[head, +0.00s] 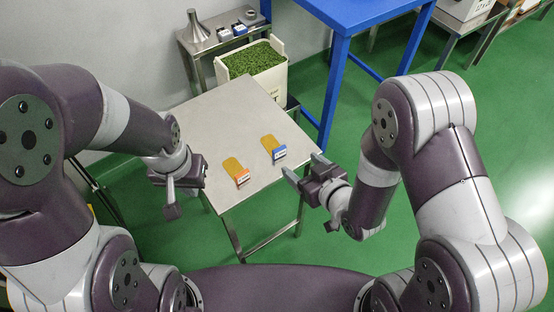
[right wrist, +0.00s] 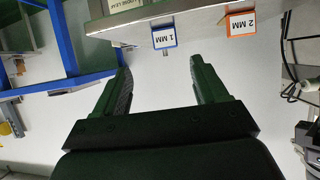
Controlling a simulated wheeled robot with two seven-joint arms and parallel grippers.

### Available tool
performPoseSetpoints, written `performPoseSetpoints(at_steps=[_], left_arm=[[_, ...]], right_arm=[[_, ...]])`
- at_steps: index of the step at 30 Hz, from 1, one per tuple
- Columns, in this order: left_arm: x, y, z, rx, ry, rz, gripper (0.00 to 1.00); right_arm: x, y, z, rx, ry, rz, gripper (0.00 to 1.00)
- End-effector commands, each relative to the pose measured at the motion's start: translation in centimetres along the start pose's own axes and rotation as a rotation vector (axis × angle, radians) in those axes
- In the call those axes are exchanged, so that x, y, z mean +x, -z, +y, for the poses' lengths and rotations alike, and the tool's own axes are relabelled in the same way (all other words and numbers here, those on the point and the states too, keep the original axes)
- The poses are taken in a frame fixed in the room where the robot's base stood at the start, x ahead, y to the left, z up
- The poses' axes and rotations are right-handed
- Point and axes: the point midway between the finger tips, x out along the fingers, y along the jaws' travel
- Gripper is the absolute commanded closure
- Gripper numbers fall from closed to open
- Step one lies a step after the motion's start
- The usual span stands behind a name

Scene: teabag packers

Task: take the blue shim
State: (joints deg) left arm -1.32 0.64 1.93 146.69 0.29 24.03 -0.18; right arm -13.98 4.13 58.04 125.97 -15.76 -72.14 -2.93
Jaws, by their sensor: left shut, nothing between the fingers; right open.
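The blue shim (head: 278,153) has a blue labelled end and a tan strip. It lies on the grey steel table (head: 235,120), near its right edge. In the right wrist view its blue end (right wrist: 165,38) reads "1 MM" and shows beyond the fingertips, apart from them. An orange-ended shim (head: 242,177) lies to its left; its end (right wrist: 243,22) reads "2 MM". My right gripper (head: 303,166) is open and empty, just off the table's right edge near the blue shim. My left gripper (head: 172,190) is shut and empty beside the table's left edge.
A white bin (head: 255,70) of green granules stands behind the table, in front of a side shelf with a metal funnel (head: 196,28). A blue-framed bench (head: 345,50) stands at the back right. The tabletop around the shims is clear.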

Motion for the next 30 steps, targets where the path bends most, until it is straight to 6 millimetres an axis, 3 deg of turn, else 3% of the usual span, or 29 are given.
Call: performPoseSetpoints(at_steps=[1,5,9,14,21,29,30], left_arm=[[0.8,-0.1,0.0,0.000,0.000,0.001,1.00],[1.1,-0.1,0.0,0.000,0.000,0.001,1.00],[1.5,-0.2,0.0,0.000,0.000,0.001,1.00],[1.7,-0.2,0.0,0.000,0.000,0.001,1.00],[2.5,-0.3,0.0,0.000,0.000,0.001,1.00],[2.5,-0.3,0.0,0.000,0.000,0.001,1.00],[2.5,-0.3,0.0,0.000,0.000,0.001,1.00]], right_arm=[[0.5,-0.7,-0.5,-0.002,0.014,0.028,0.28],[2.9,-0.3,-1.0,-0.004,0.027,0.060,0.28],[5.9,0.0,-1.0,-0.003,0.024,0.058,0.28],[7.8,0.1,-1.0,-0.002,0.022,0.057,0.28],[12.0,0.3,-1.1,-0.001,0.022,0.057,0.28],[12.6,0.5,-1.0,-0.001,0.021,0.055,0.28],[12.6,0.5,-1.0,-0.001,0.021,0.055,0.34]])
